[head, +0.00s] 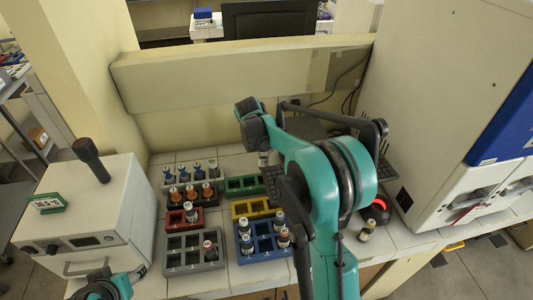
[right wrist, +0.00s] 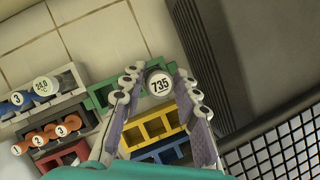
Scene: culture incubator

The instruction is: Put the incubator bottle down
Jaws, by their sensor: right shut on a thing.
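The incubator bottle (right wrist: 159,83), with a white cap label reading 735, sits between the fingertips of my right gripper (right wrist: 160,90) in the right wrist view. The gripper is shut on it. In the head view the bottle (head: 263,159) shows as a small pale piece under the end of my right arm, which hides much of the gripper. From the wrist it appears over the green rack (right wrist: 100,98); its height above the bench is unclear. A teal part of my left arm shows at the bottom left of the head view, with its gripper out of sight.
Coloured racks stand on the tiled bench: green (head: 246,184), yellow (head: 242,209), blue (head: 246,257), red (head: 172,222) and grey (head: 177,262), several holding bottles. A lone bottle (head: 367,230) stands near a red-lit device (head: 378,210). White machines stand left (head: 130,205) and right (head: 430,90).

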